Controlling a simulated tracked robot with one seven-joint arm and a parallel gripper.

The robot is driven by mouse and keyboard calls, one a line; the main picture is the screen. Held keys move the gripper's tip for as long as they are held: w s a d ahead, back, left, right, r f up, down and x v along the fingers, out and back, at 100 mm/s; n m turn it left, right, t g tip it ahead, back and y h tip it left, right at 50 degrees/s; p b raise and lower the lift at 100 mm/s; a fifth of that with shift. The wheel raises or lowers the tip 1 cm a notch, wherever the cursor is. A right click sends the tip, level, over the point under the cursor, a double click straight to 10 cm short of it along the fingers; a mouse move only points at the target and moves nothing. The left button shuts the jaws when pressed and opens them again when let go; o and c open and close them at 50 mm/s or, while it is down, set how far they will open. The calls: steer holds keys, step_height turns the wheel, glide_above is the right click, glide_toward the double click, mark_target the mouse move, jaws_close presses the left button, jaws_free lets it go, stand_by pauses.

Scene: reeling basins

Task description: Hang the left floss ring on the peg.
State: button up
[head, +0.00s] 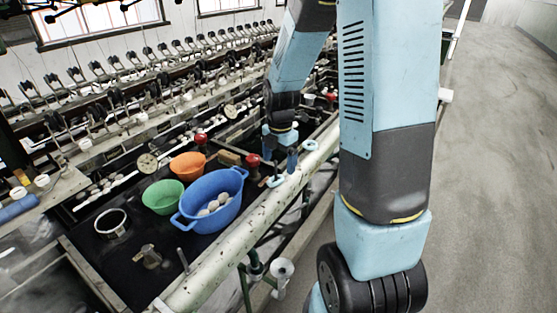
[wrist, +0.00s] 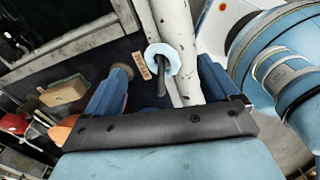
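A pale blue ring (head: 275,181) lies by the basin-side edge of the long pale pipe. A second pale blue ring (head: 310,145) is farther back, right of my gripper. My gripper (head: 280,152) is open and empty, its blue fingers pointing down just above and behind the nearer ring. In the wrist view, a pale blue ring (wrist: 161,61) shows beyond and between the spread fingers, with a dark rod (wrist: 161,84) at its opening; I cannot tell whether the rod passes through it. A short grey upright rod (head: 183,260) stands near the front, maybe the peg.
A blue two-handled basin (head: 225,205), a green bowl (head: 157,197) and an orange bowl (head: 187,164) stand left of my gripper. A red knob (head: 253,160) is close beside it. The pale pipe (head: 232,225) runs along the right. Dark surface near the front is partly clear.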

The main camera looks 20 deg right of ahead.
step_height(320, 180, up, 14)
steer(key=shift+d+f, duration=0.15)
stand_by(0.7)
stand_by(0.5)
steer(key=s+r+m+t, duration=0.1)
steer(key=s+r+m, duration=0.2)
steer(key=s+m, duration=0.3)
steer(key=s+a+r+m+t, duration=0.1)
steer(key=s+r+m+t, duration=0.1)
steer(key=s+r+m, duration=0.2)
steer(key=s+r+m+t, duration=0.2)
steer(key=s+r+m, duration=0.1)
steer(key=s+m, duration=0.7)
steer(key=m, duration=0.3)
steer(key=shift+a+r+m, duration=0.25)
steer(key=shift+a+m, duration=0.05)
steer(key=shift+a, duration=0.1)
